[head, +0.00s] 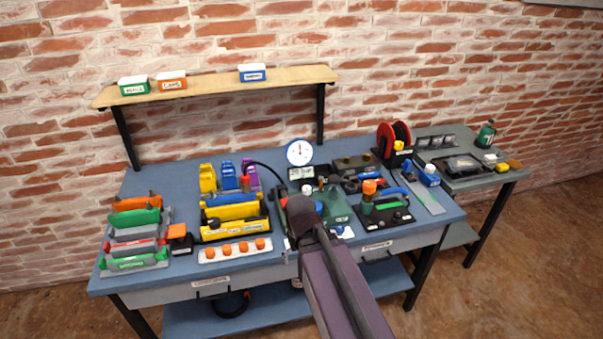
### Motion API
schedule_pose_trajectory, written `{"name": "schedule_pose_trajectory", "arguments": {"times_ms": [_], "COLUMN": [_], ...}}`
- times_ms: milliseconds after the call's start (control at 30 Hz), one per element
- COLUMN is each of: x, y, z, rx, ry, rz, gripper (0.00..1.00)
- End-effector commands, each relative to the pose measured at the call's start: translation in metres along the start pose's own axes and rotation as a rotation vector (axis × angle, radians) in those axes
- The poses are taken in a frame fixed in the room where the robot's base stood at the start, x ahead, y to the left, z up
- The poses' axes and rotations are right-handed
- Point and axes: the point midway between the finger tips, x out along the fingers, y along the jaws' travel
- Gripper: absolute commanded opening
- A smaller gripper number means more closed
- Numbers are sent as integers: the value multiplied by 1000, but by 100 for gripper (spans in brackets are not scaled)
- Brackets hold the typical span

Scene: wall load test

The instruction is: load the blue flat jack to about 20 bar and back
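A blue flat-looking piece (230,199) lies behind two yellow pieces (236,212) at the middle left of the bench; I cannot tell whether it is the flat jack. The reading is too small to tell. A black hose (262,167) curves down from near the purple piece to behind my arm. My arm reaches up from the bottom edge over the bench's middle. My gripper (288,243) is mostly hidden by the arm; its fingers cannot be made out.
A rack of coloured pieces (137,265) stands at the left. Several orange knobs sit on a white strip (207,256). A dark green box (336,207) stands close right of my arm. A red reel (393,135) and side table (488,178) are at right. A shelf (205,88) overhangs behind.

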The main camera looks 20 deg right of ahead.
Motion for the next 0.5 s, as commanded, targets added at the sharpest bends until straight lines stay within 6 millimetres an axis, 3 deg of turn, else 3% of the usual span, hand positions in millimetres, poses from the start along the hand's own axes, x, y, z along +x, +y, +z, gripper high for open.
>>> {"name": "schedule_pose_trajectory", "arguments": {"times_ms": [267, 500], "x": [-3, -19], "y": [2, 19], "z": [-8, -55], "rx": [29, 231], "ry": [0, 0], "rz": [0, 0], "gripper": [100, 100]}}
